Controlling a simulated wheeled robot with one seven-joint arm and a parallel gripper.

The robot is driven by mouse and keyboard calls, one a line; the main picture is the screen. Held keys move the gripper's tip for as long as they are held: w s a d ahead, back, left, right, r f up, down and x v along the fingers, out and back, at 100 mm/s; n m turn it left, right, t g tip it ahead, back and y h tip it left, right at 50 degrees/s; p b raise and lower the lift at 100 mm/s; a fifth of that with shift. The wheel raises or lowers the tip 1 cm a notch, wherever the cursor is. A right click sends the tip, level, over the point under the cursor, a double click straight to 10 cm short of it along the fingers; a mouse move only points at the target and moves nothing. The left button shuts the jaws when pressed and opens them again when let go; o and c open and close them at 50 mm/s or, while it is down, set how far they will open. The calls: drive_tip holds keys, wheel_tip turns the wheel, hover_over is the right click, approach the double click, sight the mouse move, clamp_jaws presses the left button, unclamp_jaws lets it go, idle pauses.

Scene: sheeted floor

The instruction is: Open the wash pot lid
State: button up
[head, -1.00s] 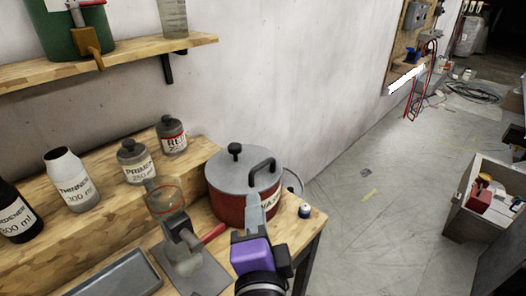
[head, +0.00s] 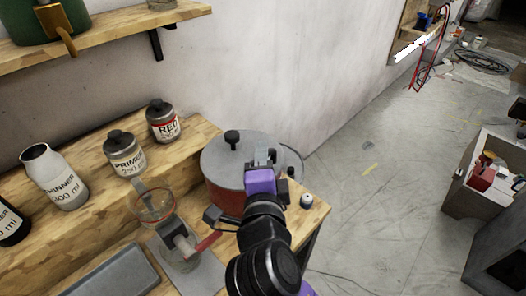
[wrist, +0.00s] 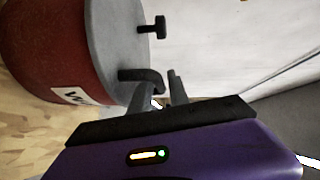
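The wash pot (head: 222,198) is a red pot with a grey lid (head: 218,160), standing at the right end of the wooden bench. The lid looks closed. A dark knob (head: 232,141) stands on it, and it also shows in the wrist view (wrist: 154,28). The dark bent lid handle (wrist: 143,76) is at my fingertips in the wrist view; in the head view my gripper mostly hides it. My gripper (head: 263,157) is over the right part of the lid. In the wrist view its fingers (wrist: 160,85) are apart, with the handle's bend beside or between them; I cannot tell which.
A glass cup on a stand with a red lever (head: 205,244) is left of my arm. Primer (head: 124,154), red paint (head: 163,121) and thinner (head: 54,177) containers stand on the raised step. A small white-and-dark item (head: 306,200) sits near the bench's right edge.

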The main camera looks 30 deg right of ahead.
drive_tip(key=shift+w+d, duration=0.15)
drive_tip(key=shift+w, duration=0.05)
drive_tip(key=shift+c, duration=0.2)
clamp_jaws()
drive_tip(key=shift+f, duration=0.1)
idle(1.1)
